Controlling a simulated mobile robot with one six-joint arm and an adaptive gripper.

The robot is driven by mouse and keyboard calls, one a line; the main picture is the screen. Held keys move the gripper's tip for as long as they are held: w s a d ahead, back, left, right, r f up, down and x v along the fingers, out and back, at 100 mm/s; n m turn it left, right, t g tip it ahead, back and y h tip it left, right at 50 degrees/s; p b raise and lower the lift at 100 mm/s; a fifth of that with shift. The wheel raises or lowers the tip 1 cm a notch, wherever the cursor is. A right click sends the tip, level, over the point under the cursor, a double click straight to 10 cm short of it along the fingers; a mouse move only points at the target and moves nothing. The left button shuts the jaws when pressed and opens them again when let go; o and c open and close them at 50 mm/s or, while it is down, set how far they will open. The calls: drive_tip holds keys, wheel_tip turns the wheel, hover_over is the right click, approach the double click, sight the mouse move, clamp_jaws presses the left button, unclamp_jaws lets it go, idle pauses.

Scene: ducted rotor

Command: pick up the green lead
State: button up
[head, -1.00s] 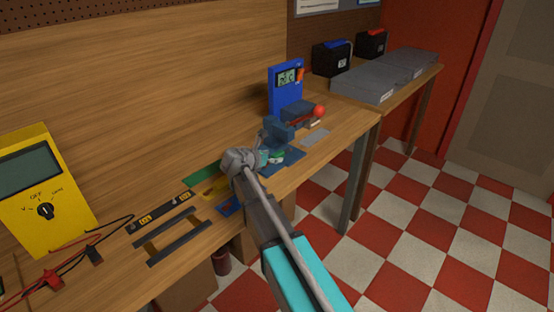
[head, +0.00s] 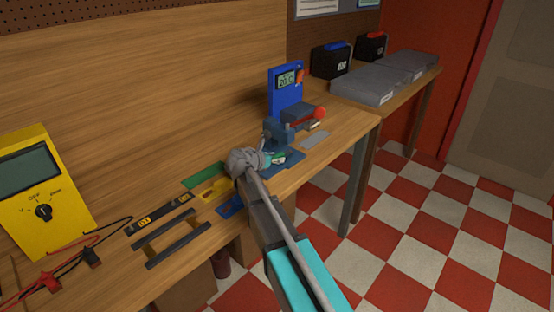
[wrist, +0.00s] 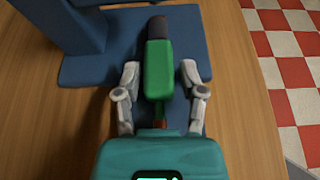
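The green lead (wrist: 158,72) shows in the wrist view as a green block with a dark end pointing away and a thin reddish end toward me. It lies over a dark blue base plate (wrist: 190,50). My gripper (wrist: 160,88) has one grey finger on each side of the lead, with gaps visible on both sides. It is open; I cannot tell how high the fingers are above the plate. In the head view the lead is a small green patch (head: 279,157), partly hidden by my gripper (head: 272,158).
Flat green, yellow and blue strips lie to the left, with a yellow multimeter (head: 45,185) farther left. The bench's front edge is close.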

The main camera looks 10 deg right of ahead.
clamp_jaws()
drive_tip(key=shift+r, duration=0.1)
drive_tip(key=shift+r+p, duration=0.65)
drive_tip(key=shift+p, duration=0.1)
drive_tip(key=s+d, duration=1)
drive_tip(key=s, duration=0.4)
drive_tip(key=shift+s+d, duration=0.3)
wheel_tip(320, 180, up, 8)
drive_tip(key=p, duration=0.8)
drive_tip(key=shift+w, duration=0.1)
